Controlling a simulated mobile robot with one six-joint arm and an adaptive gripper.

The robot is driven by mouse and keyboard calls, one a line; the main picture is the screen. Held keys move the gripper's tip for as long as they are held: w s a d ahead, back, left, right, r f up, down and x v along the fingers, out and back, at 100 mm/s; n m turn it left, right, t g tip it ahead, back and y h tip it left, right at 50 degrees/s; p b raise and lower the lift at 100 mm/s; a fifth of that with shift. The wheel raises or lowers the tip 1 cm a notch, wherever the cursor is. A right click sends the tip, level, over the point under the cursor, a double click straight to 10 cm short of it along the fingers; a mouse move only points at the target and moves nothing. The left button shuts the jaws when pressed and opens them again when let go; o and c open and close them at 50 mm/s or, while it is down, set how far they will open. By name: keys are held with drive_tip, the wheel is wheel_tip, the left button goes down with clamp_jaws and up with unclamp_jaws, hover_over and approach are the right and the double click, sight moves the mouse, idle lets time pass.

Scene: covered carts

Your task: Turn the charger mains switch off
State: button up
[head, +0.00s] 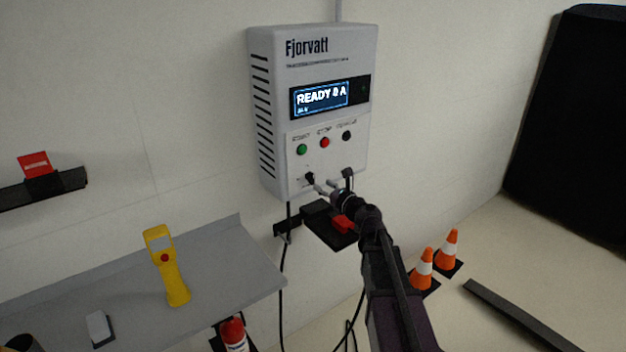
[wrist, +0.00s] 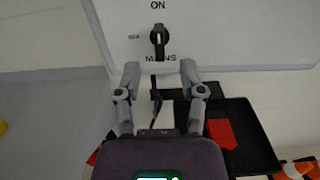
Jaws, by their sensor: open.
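The grey Fjorvatt charger (head: 312,60) hangs on the wall, and its screen (head: 321,97) reads READY 0 A. The black mains switch (head: 310,179) is at its lower front. In the wrist view the switch (wrist: 158,41) is a black knob with its handle upright, below the word ON and above the label MAINS. My gripper (head: 332,184) is near the charger's lower edge. In the wrist view my gripper (wrist: 160,69) is open and empty, its fingertips just below the knob, one to each side, not around it.
Green (head: 302,150), red (head: 324,142) and black (head: 346,135) buttons sit above the switch. A black tray with a red object (head: 342,223) is below the charger. A grey shelf (head: 215,265) holds a yellow handheld device (head: 168,265). Traffic cones (head: 424,266) stand right.

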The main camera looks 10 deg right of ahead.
sight(314, 179)
drive_tip(key=shift+x, duration=3)
clamp_jaws()
